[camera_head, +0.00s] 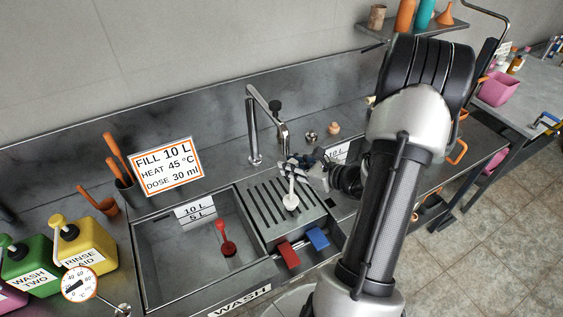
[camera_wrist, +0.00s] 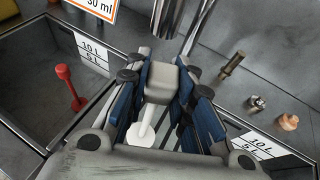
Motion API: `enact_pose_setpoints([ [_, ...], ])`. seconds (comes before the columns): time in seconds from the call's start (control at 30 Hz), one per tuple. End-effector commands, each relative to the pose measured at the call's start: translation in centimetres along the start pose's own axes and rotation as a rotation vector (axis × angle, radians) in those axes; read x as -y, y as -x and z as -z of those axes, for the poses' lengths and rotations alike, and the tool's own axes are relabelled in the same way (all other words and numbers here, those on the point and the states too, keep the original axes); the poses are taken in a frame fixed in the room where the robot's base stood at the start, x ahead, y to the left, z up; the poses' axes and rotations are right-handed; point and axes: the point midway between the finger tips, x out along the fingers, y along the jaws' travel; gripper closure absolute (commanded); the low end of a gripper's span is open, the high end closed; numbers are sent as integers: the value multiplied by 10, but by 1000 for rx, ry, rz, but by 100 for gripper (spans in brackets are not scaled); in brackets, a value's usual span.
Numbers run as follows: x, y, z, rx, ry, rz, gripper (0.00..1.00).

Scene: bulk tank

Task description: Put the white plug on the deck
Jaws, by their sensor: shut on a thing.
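The white plug is in my gripper (camera_head: 300,168), its pale handle pinched between the blue-padded fingers in the wrist view (camera_wrist: 161,88). Its stem and round white disc (camera_head: 291,202) hang below the fingers, with the disc also showing in the wrist view (camera_wrist: 140,134). The plug is over the slotted drainer section (camera_head: 318,215) of the steel deck (camera_head: 222,170), between the two basins. I cannot tell whether the disc touches the surface.
A red plug (camera_head: 227,246) stands in the left basin (camera_head: 160,255). Red (camera_head: 288,254) and blue (camera_head: 317,238) handles are at the drainer's front. The tap (camera_head: 254,130) stands behind. A small metal piece (camera_head: 310,137) and wooden knob (camera_head: 334,128) sit on the back deck.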

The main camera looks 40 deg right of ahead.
Motion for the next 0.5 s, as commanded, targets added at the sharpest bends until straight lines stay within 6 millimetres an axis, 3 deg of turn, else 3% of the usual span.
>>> enact_pose_setpoints([
  [0.27, -1, -37, -16, 2, 3, -4, 100],
  [0.5, 0, -38, -10, 2, 1, 0, 100],
])
